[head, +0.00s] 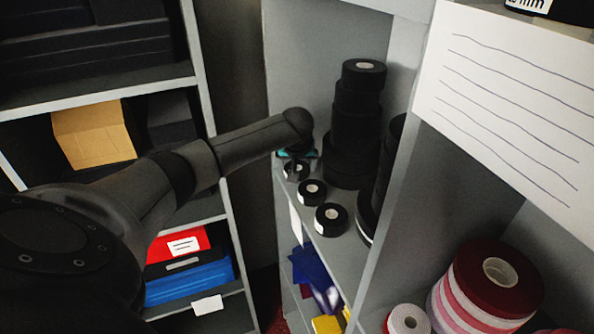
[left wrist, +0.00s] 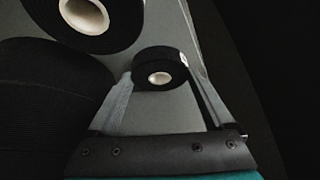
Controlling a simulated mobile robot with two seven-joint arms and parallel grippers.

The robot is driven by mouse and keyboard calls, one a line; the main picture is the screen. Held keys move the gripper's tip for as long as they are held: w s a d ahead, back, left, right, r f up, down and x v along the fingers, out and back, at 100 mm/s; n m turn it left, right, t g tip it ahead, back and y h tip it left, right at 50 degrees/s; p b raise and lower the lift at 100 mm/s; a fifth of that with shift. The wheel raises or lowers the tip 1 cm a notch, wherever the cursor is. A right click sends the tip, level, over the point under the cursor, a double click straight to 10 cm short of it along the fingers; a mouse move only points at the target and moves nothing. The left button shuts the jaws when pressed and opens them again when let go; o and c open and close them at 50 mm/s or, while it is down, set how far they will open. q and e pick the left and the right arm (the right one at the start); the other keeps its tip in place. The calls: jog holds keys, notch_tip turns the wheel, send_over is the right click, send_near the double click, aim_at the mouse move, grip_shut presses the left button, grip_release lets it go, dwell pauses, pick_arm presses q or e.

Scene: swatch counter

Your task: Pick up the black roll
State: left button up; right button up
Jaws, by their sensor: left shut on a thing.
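My left gripper (head: 297,163) reaches in from the left to the grey shelf at the middle of the head view. It is shut on a small black roll (head: 296,173) with a pale core, at the left of the row of small rolls. In the left wrist view the black roll (left wrist: 160,72) sits between the two fingertips (left wrist: 162,78). I cannot tell whether it still touches the shelf. Two other small black rolls, (head: 312,192) and (head: 331,219), lie nearer on the same shelf. My right gripper is not in view.
A tall stack of black rolls (head: 357,105) stands just behind the gripper. A grey divider (head: 390,200) and a lined white sheet (head: 500,95) are to the right. Red and pink rolls (head: 490,275) stand at the lower right. Another black roll (left wrist: 85,25) is close in the wrist view.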

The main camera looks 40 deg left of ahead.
pick_arm(q)
jog(key=c, duration=0.5)
jog(key=shift+c, duration=0.2)
jog(key=shift+r, duration=0.15)
